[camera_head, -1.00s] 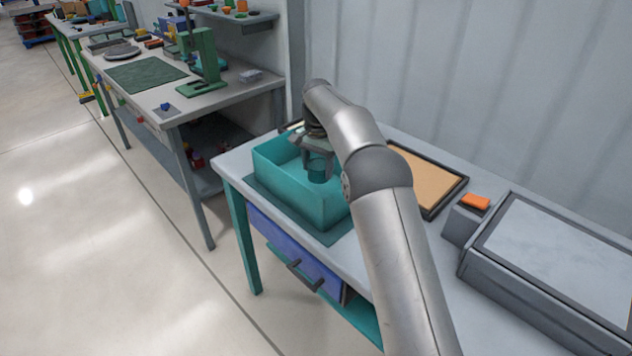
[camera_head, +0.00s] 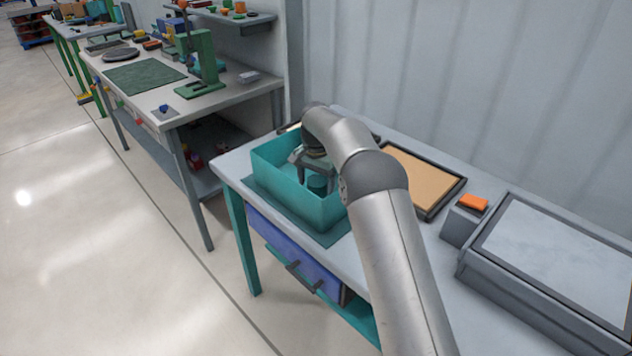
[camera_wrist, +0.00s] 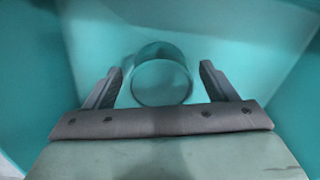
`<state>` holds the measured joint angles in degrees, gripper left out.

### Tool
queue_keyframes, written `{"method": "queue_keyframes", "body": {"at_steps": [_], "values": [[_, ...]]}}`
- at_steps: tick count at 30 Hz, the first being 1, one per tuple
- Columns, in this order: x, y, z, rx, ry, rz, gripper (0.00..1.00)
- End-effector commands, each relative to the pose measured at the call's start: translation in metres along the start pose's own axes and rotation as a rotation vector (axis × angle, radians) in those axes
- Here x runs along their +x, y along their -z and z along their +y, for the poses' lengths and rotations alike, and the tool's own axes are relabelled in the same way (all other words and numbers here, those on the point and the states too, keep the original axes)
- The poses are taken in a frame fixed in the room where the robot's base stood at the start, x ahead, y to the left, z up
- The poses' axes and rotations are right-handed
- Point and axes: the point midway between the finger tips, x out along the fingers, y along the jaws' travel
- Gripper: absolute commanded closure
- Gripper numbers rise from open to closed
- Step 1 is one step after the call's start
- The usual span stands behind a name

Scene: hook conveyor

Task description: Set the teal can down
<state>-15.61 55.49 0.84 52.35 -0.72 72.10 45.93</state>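The teal can (camera_head: 317,185) is inside the teal bin (camera_head: 322,213), below my gripper (camera_head: 316,178). In the wrist view the can (camera_wrist: 160,82) stands between my two fingers (camera_wrist: 161,76), with a visible gap on each side. My gripper is open around the can and does not appear to touch it. The can looks upright and appears to rest on the bin floor, though its base is hidden in the head view by the bin's front wall.
The bin stands on a dark mat on the grey table (camera_head: 236,165). A tan framed board (camera_head: 425,178) lies behind my arm. An orange block (camera_head: 473,202) on a grey box and a large grey panel unit (camera_head: 555,255) are to the right. The bin walls surround my gripper.

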Motion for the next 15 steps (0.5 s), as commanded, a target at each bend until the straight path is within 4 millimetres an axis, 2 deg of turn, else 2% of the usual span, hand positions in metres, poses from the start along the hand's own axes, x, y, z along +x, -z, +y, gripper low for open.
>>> {"method": "queue_keyframes", "body": {"at_steps": [8,11,15], "values": [[-0.004,0.0,0.0,0.0,0.0,0.0,0.22],[-0.014,0.0,-0.001,0.0,0.002,0.002,0.22],[-0.04,0.001,-0.001,0.0,0.003,0.003,0.22]]}}
